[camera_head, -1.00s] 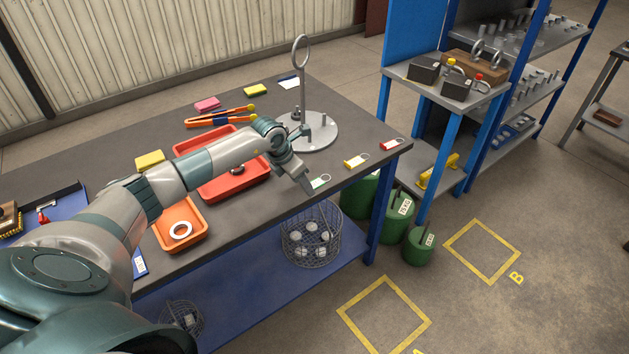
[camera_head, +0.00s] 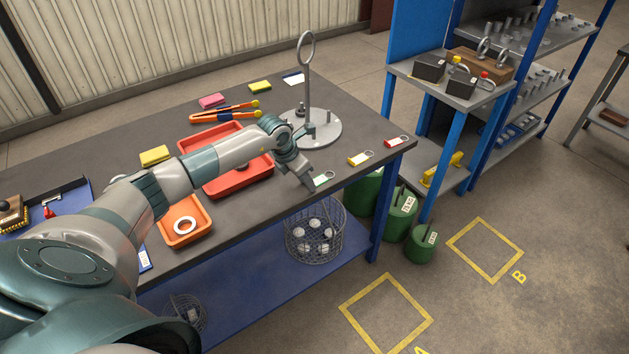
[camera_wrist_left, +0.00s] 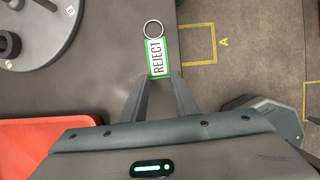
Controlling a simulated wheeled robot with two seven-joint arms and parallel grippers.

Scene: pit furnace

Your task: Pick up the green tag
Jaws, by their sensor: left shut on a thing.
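The green tag (camera_head: 322,180) lies near the front edge of the grey bench, just at the tip of my left gripper (camera_head: 309,184). The ring end sticks out beyond the fingers.
A yellow tag (camera_head: 360,158) and a red tag (camera_head: 396,141) lie farther right along the bench edge. A round metal stand with a tall ring post (camera_head: 319,133) is behind the gripper.

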